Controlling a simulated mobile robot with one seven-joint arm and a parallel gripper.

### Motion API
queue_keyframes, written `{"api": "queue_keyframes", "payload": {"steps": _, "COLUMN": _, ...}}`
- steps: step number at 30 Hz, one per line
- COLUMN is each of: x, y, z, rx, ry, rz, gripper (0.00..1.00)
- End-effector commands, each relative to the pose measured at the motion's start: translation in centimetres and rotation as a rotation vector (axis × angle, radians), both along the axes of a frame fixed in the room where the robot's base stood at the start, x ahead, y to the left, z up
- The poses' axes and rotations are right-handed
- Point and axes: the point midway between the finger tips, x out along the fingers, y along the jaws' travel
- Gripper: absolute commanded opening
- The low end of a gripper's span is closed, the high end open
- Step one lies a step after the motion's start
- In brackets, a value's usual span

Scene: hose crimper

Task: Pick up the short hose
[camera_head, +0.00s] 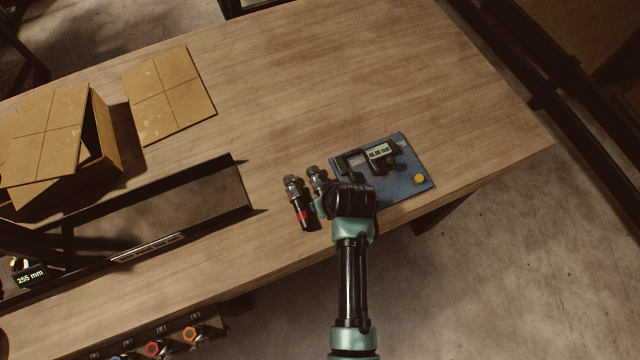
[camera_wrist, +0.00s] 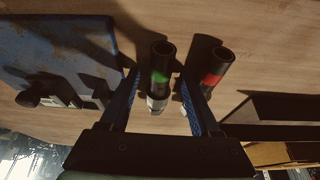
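Two black hoses with metal end fittings lie side by side on the wooden table. The one with a red band (camera_head: 300,209) is at the left of my gripper in the head view; it also shows in the wrist view (camera_wrist: 215,72). The one with a green band (camera_wrist: 160,68) is partly hidden by my arm in the head view, where its metal fitting (camera_head: 317,173) shows. I cannot tell for certain which hose is shorter. My gripper (camera_wrist: 160,85) is open in the wrist view, its blue-padded fingers either side of the green-banded hose, with gaps. The red-banded hose is outside the right finger.
A blue plate (camera_head: 412,187) with a digital gauge (camera_head: 381,154) and yellow button lies just right of my gripper. A dark tray (camera_head: 190,205) is at left. Cardboard boxes (camera_head: 45,130) and a flat board (camera_head: 168,95) are further back. The table's far right is clear.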

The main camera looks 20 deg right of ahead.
Motion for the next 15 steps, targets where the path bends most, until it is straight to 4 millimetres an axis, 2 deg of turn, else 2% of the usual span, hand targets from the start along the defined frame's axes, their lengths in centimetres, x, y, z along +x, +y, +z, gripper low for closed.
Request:
{"api": "queue_keyframes", "payload": {"steps": 1, "x": 0.01, "y": 0.00, "z": 0.01, "rx": 0.000, "ry": 0.000, "rz": 0.000, "gripper": 0.52}}
{"api": "queue_keyframes", "payload": {"steps": 9, "x": 0.01, "y": 0.00, "z": 0.04, "rx": 0.000, "ry": 0.000, "rz": 0.000, "gripper": 0.04}}
{"api": "queue_keyframes", "payload": {"steps": 10, "x": 0.00, "y": 0.01, "z": 0.03, "rx": 0.000, "ry": 0.000, "rz": 0.000, "gripper": 0.00}}
{"api": "queue_keyframes", "payload": {"steps": 15, "x": 0.00, "y": 0.01, "z": 0.04, "rx": 0.000, "ry": 0.000, "rz": 0.000, "gripper": 0.00}}
